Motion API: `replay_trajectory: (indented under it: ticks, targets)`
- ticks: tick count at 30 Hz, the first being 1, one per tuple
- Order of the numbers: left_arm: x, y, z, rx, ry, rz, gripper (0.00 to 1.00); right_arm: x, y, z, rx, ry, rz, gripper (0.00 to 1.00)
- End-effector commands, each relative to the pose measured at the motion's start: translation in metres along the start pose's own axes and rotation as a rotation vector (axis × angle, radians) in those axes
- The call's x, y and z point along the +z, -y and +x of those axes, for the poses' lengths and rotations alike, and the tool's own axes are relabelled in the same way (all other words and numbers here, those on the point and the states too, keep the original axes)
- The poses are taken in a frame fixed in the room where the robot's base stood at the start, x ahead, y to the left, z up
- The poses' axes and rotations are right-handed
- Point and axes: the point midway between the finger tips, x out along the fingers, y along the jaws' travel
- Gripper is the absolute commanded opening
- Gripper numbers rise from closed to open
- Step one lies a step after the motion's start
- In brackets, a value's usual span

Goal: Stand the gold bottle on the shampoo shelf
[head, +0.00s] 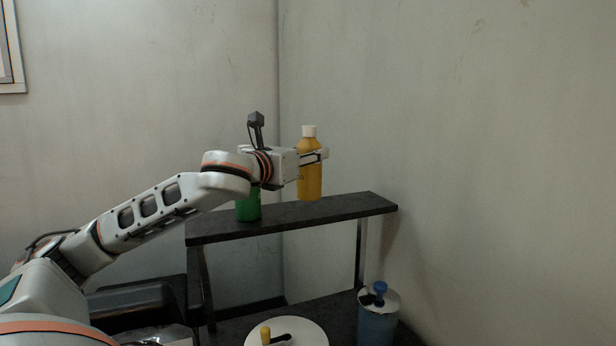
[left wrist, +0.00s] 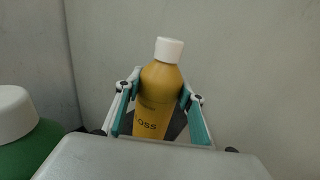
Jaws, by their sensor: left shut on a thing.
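The gold bottle (head: 310,180) has a white cap and is upright at the dark shampoo shelf (head: 360,204) in the head view. I cannot tell whether its base touches the shelf top. My left gripper (head: 318,156) is shut around the bottle's upper body. In the left wrist view, the two teal-padded fingers (left wrist: 158,112) press on both sides of the gold bottle (left wrist: 155,100), and dark lettering shows on its front. My right gripper is not in view.
Below are a blue container (head: 377,322) and a round white lid (head: 310,332). Walls close off the back and right. The shelf's right end is clear.

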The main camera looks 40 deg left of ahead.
Motion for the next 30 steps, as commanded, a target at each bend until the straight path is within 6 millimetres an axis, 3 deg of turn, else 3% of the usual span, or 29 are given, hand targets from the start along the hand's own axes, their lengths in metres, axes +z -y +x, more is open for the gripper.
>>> replay_trajectory:
  ticks: [10,23,24,25,30]
  targets:
    - [-0.037,0.0,0.0,0.0,0.001,0.001,0.03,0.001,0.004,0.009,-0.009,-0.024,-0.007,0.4]
    - [-0.041,0.0,0.0,0.0,0.003,0.001,0.03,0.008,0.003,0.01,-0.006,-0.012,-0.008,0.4]
    - [-0.042,0.0,0.0,-0.001,0.001,0.0,0.49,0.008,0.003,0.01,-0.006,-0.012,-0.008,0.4]
    - [-0.042,0.0,0.0,-0.001,0.001,0.0,0.55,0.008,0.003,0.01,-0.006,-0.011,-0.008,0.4]
    - [-0.042,0.0,0.0,-0.001,0.001,0.0,0.55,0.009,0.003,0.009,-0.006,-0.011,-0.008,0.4]
